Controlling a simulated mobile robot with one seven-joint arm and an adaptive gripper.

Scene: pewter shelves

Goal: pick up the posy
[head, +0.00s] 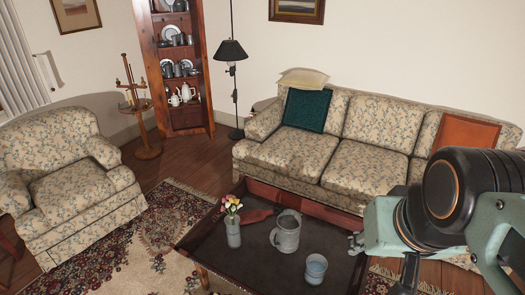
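The posy (231,205) is a small bunch of yellow, pink and red flowers with a little green. It stands upright in a grey vase (233,232) at the left part of the dark coffee table (258,268). My arm comes in from the right edge of the head view, and my gripper is at the lower right, mostly cut off or hidden, to the right of the posy and apart from it. Its fingertips cannot be made out clearly.
On the table, a pewter pitcher (286,232) and a grey cup (316,268) stand right of the vase; a reddish flat object (258,215) lies behind. A sofa (375,135) is behind the table, an armchair (70,185) left. Patterned rug (120,262) lies front left.

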